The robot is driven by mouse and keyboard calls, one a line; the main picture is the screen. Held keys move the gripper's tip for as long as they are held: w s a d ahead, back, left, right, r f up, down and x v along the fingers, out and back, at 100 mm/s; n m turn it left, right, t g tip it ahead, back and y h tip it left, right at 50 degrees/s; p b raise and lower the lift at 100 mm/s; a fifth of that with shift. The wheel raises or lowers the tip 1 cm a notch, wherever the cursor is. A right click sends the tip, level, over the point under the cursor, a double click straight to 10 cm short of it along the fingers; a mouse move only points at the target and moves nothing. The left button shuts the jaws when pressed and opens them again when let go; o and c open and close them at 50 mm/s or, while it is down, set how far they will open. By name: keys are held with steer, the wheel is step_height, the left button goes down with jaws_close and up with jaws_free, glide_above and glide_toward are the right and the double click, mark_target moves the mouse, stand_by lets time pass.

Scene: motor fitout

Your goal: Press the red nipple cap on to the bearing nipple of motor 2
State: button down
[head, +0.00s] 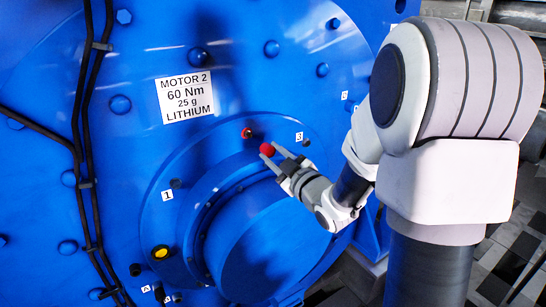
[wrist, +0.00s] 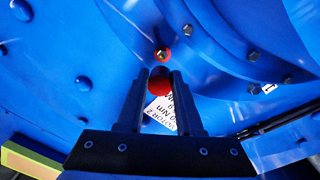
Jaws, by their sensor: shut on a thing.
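Motor 2 (head: 120,200) is a large blue housing whose white plate (head: 188,95) reads "MOTOR 2, 60 Nm, 25 g, LITHIUM". A small nipple with a red ring (head: 247,133) sits on its face, below the plate; it also shows in the wrist view (wrist: 162,54). My gripper (head: 269,150) is shut on the red cap (head: 267,148), which is round and held at the fingertips. In the wrist view the cap (wrist: 160,82) sits between both fingers, apart from the nipple in the picture. The exact depth gap cannot be told.
A round blue bearing cover (head: 270,250) bulges out below my gripper. Black cables (head: 88,150) run down the left. Several bolt heads stick out.

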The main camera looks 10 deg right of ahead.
steer(key=shift+f+b, duration=0.25)
steer(key=shift+b, duration=0.15)
steer(key=shift+w+a+r, duration=0.15)
steer(key=shift+w, duration=0.1)
steer(key=shift+b+x, duration=0.85)
steer(key=shift+x, duration=1.75)
steer(key=shift+r, duration=0.1)
steer(key=shift+b, duration=1.5)
steer(key=shift+b+x, duration=0.75)
steer(key=shift+x, duration=0.85)
steer(key=shift+c, duration=2.4)
jaws_free()
steer(key=shift+a, duration=0.1)
